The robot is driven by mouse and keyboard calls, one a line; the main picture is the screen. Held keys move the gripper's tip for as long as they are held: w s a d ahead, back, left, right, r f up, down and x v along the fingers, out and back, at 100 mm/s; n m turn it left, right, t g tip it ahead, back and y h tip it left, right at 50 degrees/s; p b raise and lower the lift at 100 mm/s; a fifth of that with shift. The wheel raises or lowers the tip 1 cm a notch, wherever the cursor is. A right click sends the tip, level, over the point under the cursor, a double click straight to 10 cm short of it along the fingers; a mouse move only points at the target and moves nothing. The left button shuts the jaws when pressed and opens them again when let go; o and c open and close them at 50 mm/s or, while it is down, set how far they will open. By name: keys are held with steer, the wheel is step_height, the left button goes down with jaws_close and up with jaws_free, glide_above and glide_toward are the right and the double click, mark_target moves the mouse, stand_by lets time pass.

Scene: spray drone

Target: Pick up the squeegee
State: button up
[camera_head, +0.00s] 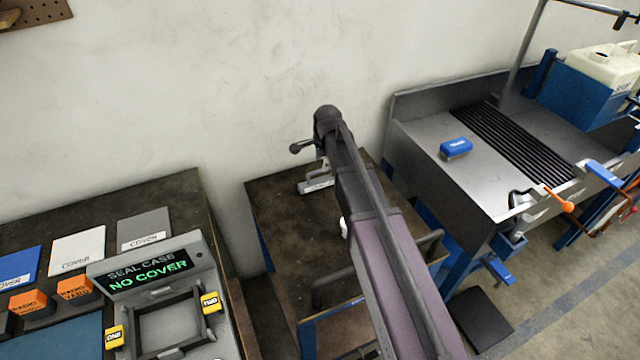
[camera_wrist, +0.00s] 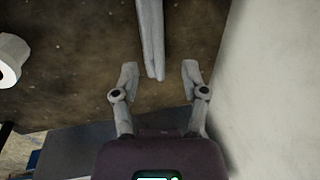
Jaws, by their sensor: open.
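A long pale-grey object (camera_wrist: 150,38), which I take to be the squeegee's handle, lies over the dark tabletop in the wrist view. Its near end is between my gripper's (camera_wrist: 160,78) two fingertips, with a gap visible on either side. My gripper is open and not touching it. In the head view a grey piece with a light label (camera_head: 316,183), probably the same squeegee, lies at the back of the small dark table (camera_head: 275,225). My arm hides part of it and my gripper there.
A white roll (camera_wrist: 10,58) lies left of my gripper. The pale wall (camera_wrist: 270,90) is close on the right. A steel sink bench (camera_head: 480,180) with a blue block (camera_head: 455,147) stands right; a seal-case station (camera_head: 155,270) stands left.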

mark_target(319, 171)
steer(key=shift+a+f+b, duration=0.2)
steer(key=shift+f+b, duration=0.5)
steer(key=shift+f, duration=0.05)
steer(key=shift+a+f+b, duration=0.15)
steer(key=shift+f+b, duration=0.5)
steer(key=shift+f, duration=0.1)
steer(key=shift+w+a+f+b, duration=0.15)
steer(key=shift+w+f+b, duration=0.05)
steer(key=shift+f+b, duration=0.9)
jaws_close()
